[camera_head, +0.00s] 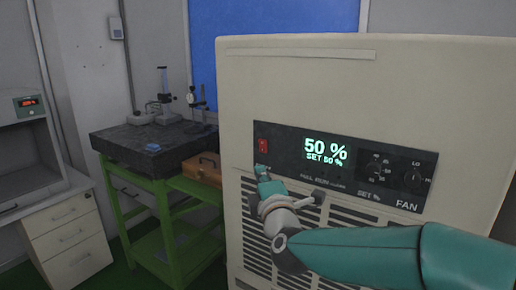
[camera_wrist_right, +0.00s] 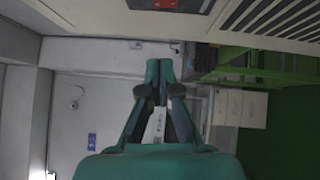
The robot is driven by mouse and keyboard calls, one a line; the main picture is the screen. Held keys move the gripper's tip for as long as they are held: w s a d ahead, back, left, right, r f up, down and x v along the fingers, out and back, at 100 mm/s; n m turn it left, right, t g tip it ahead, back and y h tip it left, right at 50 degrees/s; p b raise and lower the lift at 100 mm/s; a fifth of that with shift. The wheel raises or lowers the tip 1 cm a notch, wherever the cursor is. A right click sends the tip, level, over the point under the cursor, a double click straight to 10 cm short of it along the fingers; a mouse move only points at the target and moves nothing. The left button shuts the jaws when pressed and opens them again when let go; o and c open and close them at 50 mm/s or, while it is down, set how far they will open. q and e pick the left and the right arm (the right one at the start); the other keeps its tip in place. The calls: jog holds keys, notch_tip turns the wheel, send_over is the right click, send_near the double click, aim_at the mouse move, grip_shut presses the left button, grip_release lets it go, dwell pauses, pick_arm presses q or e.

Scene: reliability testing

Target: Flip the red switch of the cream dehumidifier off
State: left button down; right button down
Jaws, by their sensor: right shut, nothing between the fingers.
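The cream dehumidifier (camera_head: 300,85) stands at the right in the head view. Its dark control panel has a lit green display reading 50 % and SET 50 %. The red switch (camera_head: 263,144) is at the panel's left end; it also shows at the top of the right wrist view (camera_wrist_right: 165,4), cut by the frame edge. My right gripper (camera_head: 261,170) is shut and empty, its tips just below the red switch in the head view. In the right wrist view its fingers (camera_wrist_right: 158,66) are together, apart from the switch. My left gripper is not in view.
A green stand (camera_head: 163,205) with a dark granite plate (camera_head: 125,147) and measuring stands is left of the dehumidifier. A wooden box (camera_head: 203,172) sits beside it. A white drawer cabinet (camera_head: 70,235) is at the far left. Two knobs are on the panel's right.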

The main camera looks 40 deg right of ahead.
jog(key=shift+w, duration=0.1)
jog(key=p, duration=0.3)
send_near(261, 144)
jog(key=w+a, duration=0.2)
jog(key=w, duration=0.3)
jog(key=d, duration=0.2)
jog(key=w+d, duration=0.1)
jog(key=shift+w+r+p, duration=0.1)
jog(key=shift+r+p, duration=0.2)
jog(key=shift+r, duration=0.05)
jog(key=shift+w+d, duration=0.2)
jog(key=shift+d, duration=0.2)
jog(key=shift+s+d, duration=0.15)
jog(key=shift+d, duration=0.2)
jog(key=shift+a+r, duration=0.1)
jog(key=shift+a, duration=0.15)
jog(key=shift+w, duration=0.2)
